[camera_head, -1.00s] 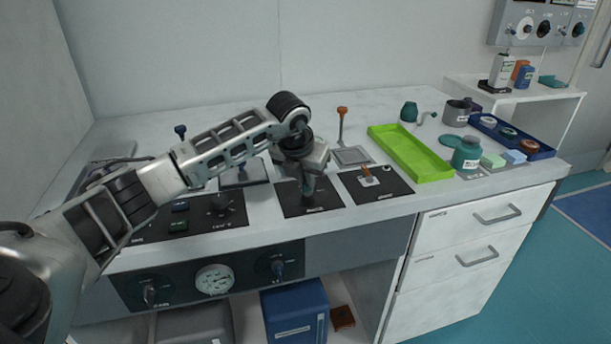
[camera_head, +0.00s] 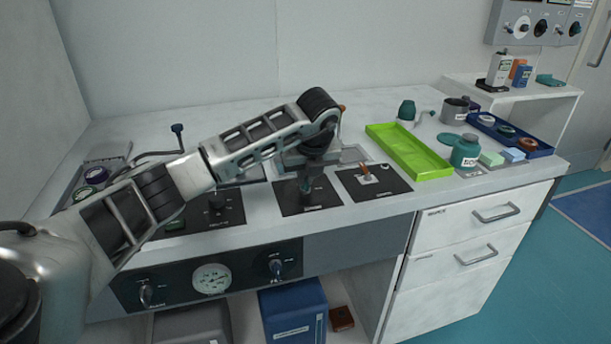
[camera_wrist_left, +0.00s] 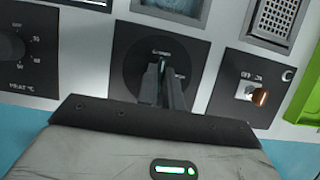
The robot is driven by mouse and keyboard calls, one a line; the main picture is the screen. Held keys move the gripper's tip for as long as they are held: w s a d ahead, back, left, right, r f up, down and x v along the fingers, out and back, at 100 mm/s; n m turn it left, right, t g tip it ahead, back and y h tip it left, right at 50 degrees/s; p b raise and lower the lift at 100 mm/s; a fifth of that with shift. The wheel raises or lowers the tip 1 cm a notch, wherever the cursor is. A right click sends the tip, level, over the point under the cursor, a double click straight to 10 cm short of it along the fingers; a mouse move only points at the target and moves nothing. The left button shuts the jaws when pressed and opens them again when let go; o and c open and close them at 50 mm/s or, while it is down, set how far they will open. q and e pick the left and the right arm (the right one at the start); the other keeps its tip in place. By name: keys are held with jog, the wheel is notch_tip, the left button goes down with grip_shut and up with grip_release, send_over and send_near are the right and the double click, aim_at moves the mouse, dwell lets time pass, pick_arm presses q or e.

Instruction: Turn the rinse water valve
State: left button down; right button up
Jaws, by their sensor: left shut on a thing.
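A black square panel (camera_head: 322,201) on the counter carries a round dark dial (camera_wrist_left: 136,66) with a small teal-green handle (camera_wrist_left: 162,64). I take this to be the rinse water valve; its label is too small to read. My left gripper (camera_head: 305,183) points down onto this panel. In the left wrist view its two dark fingers (camera_wrist_left: 161,76) are shut on the handle, which is mostly hidden between them. My right gripper is not in view.
Right of the panel is another black panel with an orange-brown lever (camera_head: 366,176). To the left is a heater knob panel (camera_head: 232,213). A green tray (camera_head: 418,160) and a teal jar (camera_head: 466,152) stand further right. Knobs and a gauge (camera_head: 212,280) are on the counter front.

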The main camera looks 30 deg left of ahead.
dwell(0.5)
pick_arm(q)
jog(key=c, duration=1.6)
grip_release()
jog(key=shift+o, duration=0.2)
jog(key=p+v, duration=0.1)
jog(key=v, duration=1.5)
jog(key=shift+d, duration=0.1)
